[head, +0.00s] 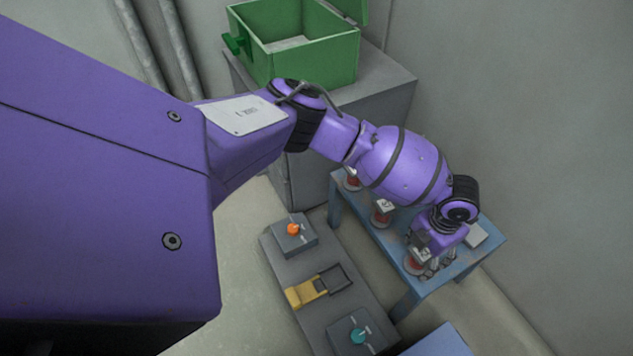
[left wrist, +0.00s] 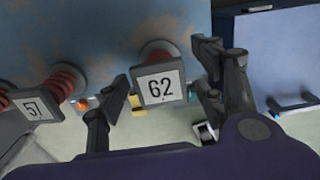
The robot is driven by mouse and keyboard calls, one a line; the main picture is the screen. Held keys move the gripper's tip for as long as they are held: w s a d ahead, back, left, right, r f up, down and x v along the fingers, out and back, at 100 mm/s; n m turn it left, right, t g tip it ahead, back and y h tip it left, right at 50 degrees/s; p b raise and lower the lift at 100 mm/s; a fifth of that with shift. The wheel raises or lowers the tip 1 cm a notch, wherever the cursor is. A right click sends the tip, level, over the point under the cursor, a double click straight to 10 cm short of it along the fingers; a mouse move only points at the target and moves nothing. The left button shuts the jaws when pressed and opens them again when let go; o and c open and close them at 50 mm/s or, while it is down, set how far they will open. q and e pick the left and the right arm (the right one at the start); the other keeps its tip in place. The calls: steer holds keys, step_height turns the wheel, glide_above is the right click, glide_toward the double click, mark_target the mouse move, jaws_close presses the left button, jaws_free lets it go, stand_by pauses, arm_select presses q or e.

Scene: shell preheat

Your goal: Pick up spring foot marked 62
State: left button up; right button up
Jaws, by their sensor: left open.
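The spring foot marked 62 (left wrist: 160,84) shows in the left wrist view as a white plate with a black number, a grey rim and a red coil behind it. My left gripper (left wrist: 163,78) is open, with one finger on each side of the plate and visible gaps between them. In the head view my left gripper (head: 437,262) is low over the right part of the blue table (head: 487,243). A red spring foot (head: 414,265) there is partly hidden by the gripper. My right gripper is not in view.
A spring foot marked 57 (left wrist: 38,108) stands beside 62. In the head view, other spring feet (head: 382,214) stand along the table. A grey bench (head: 330,305) holds an orange-knobbed box (head: 294,236) and a teal-knobbed box (head: 355,335). A green open bin (head: 300,60) stands behind.

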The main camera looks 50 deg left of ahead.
arm_select(q)
steer(key=shift+s, duration=0.1)
steer(key=shift+c, duration=0.3)
steer(key=c, duration=1.4)
steer(key=shift+c, duration=0.5)
steer(key=shift+r, duration=0.2)
